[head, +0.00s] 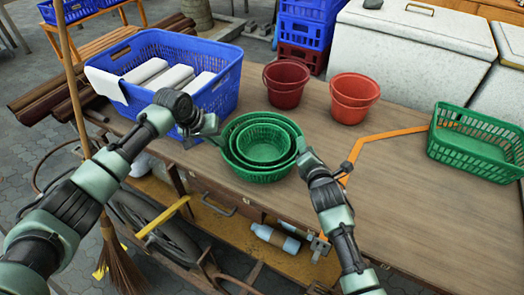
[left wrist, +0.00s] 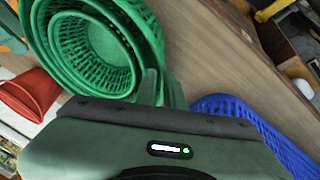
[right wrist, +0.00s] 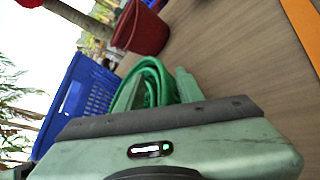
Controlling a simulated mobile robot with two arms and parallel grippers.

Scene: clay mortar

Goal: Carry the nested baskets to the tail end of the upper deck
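The nested green baskets (head: 262,146) stand upright, one inside another, near the front edge of the wooden upper deck (head: 390,200). My left gripper (head: 216,141) is at their left rim; in the left wrist view the fingers (left wrist: 162,88) stand close together with the outer basket's rim (left wrist: 158,45) between them. My right gripper (head: 306,160) is at their right rim. In the right wrist view its fingers (right wrist: 157,90) are apart, with the basket rims (right wrist: 153,75) between them. The fingertips are partly hidden by the rims.
A blue basket (head: 222,95) with white rolls is at the left. Two red buckets (head: 286,88) (head: 354,100) stand behind the green baskets. A rectangular green basket (head: 470,150) is at the right. An orange strip (head: 385,134) lies on the deck. The front right deck is clear.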

